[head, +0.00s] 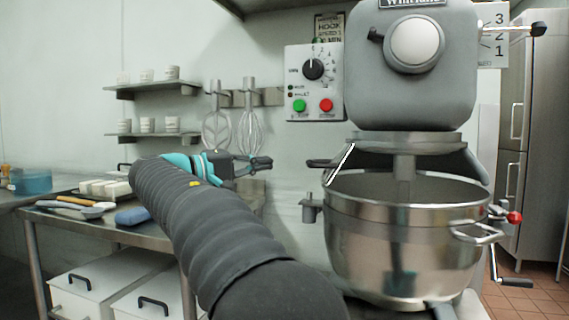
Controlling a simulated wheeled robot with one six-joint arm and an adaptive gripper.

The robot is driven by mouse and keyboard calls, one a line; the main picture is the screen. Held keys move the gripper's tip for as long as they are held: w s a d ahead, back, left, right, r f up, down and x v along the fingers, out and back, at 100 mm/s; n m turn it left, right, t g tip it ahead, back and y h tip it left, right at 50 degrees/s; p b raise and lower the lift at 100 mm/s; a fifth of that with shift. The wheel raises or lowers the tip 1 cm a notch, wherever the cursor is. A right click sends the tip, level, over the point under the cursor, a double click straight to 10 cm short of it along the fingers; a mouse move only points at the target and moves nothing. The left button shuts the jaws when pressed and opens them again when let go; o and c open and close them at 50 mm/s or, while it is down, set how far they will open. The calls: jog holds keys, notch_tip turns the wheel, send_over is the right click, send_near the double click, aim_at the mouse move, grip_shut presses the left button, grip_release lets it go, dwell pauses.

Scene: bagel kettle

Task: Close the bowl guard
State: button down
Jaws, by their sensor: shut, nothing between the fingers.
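The grey stand mixer (412,90) stands right of centre with a steel bowl (405,245) under its head. A bright slanted bar (341,161) shows at the left above the bowl rim, by a dark bracket (322,163). It looks like part of the bowl guard, but I cannot tell its full shape or position; the front of the bowl mouth looks uncovered. My gripper (266,163) is shut and empty, left of the bracket and apart from it, against the wall behind.
A control box (314,82) with a dial and green and red buttons is above my gripper. Whisks (249,130) hang on the wall. A steel table (110,228) with utensils is at left. A red-knobbed lever (514,217) and a crank (516,282) stick out right of the bowl.

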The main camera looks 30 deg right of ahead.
jog(key=s+d, duration=0.2)
jog(key=d, duration=0.6)
jog(key=shift+s+r, duration=0.3)
jog(key=shift+s, duration=0.1)
jog(key=shift+s+d, duration=0.1)
jog(key=shift+d, duration=0.05)
dwell(0.3)
